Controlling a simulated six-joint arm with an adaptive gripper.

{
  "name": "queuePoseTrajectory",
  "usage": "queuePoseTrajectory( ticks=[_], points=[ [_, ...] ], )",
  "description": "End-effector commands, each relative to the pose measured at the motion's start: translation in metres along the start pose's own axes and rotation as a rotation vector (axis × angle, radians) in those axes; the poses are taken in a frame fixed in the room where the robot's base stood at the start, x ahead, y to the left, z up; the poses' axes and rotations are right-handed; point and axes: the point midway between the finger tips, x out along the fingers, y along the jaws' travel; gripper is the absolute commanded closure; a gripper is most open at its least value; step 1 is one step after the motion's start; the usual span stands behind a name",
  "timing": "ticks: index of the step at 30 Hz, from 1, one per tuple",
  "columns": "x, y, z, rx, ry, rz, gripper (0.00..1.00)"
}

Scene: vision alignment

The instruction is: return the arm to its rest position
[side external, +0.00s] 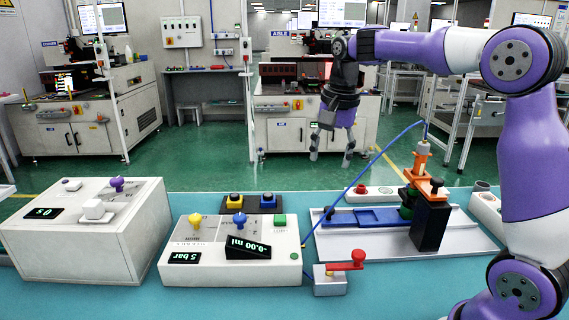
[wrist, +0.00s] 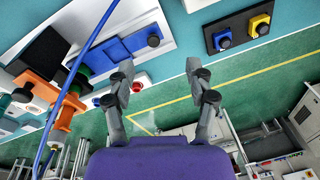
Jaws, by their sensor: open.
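My gripper (side external: 332,158) hangs from my purple and white arm, above and behind the far edge of the teal table (side external: 150,297). Its fingers point down and stand apart, with nothing between them. In the wrist view my gripper (wrist: 163,85) also shows open and empty, with the green floor (wrist: 165,118) behind the fingers.
On the table stand a white box with a purple knob (side external: 66,230), a control box with displays (side external: 225,250), yellow and blue buttons (side external: 252,201), and a white plate (side external: 340,245) bearing a blue slide, a black block (side external: 431,222) and an orange holder (side external: 421,165). A blue tube (side external: 375,158) runs nearby.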

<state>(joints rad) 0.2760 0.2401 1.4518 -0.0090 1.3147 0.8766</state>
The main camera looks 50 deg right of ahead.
Motion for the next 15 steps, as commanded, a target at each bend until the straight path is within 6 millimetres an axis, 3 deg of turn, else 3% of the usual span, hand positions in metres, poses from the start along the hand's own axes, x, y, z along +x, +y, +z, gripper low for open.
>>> queuePoseTrajectory(
  ticks=[1, 4, 9, 15],
  points=[
    [-0.012, 0.006, 0.021, -0.122, 0.026, -0.037, 0.37],
    [-0.023, 0.022, 0.057, -0.376, 0.081, -0.098, 0.37],
    [-0.02, 0.056, 0.109, -0.77, 0.186, -0.181, 0.37],
    [-0.003, 0.083, 0.14, -1.054, 0.28, -0.23, 0.37]
  ],
)
